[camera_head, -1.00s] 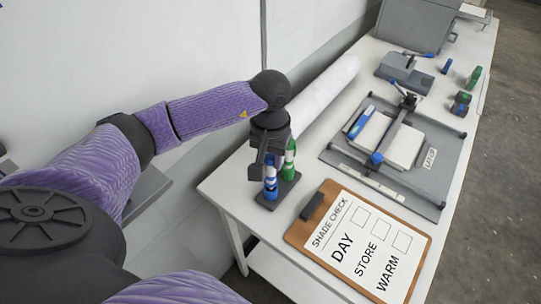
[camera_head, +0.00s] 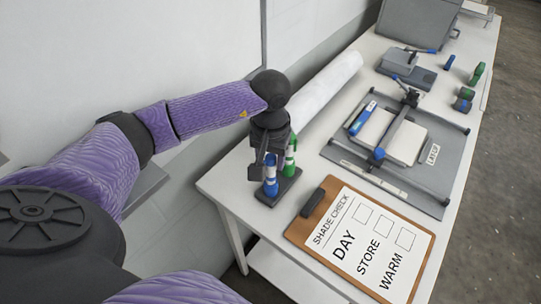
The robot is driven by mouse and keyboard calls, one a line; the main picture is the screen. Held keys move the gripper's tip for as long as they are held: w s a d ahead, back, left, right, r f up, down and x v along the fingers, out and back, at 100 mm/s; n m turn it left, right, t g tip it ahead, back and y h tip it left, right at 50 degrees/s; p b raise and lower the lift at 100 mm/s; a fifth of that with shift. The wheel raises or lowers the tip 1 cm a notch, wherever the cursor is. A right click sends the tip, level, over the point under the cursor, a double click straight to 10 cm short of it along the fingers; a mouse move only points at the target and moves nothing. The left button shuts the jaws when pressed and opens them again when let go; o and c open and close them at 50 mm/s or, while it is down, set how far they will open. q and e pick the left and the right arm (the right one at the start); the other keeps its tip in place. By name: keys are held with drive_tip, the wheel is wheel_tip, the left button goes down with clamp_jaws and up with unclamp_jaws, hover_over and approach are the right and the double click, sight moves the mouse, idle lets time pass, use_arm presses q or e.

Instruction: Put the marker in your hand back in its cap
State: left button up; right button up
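My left gripper (camera_head: 264,168) points down over the near left corner of the table, with its dark fingers at a blue and white marker (camera_head: 270,172). It appears shut on the marker's upper part; the far finger is mostly hidden. The marker is upright. Its lower end meets a blue cap (camera_head: 270,189) on a small dark stand (camera_head: 284,188); I cannot tell how deep it sits. A green and white marker (camera_head: 290,160) stands upright just right of it on the same stand. My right gripper is out of view.
A clipboard (camera_head: 327,262) marked "SHADE CHECK" lies right of the stand. A white roll (camera_head: 325,92) lies behind the gripper along the wall side. A grey press frame (camera_head: 441,160) with a blue-handled tool (camera_head: 362,118) is farther right. Several small items lie beyond.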

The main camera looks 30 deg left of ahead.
use_arm(q)
drive_tip(key=shift+o, duration=1.3)
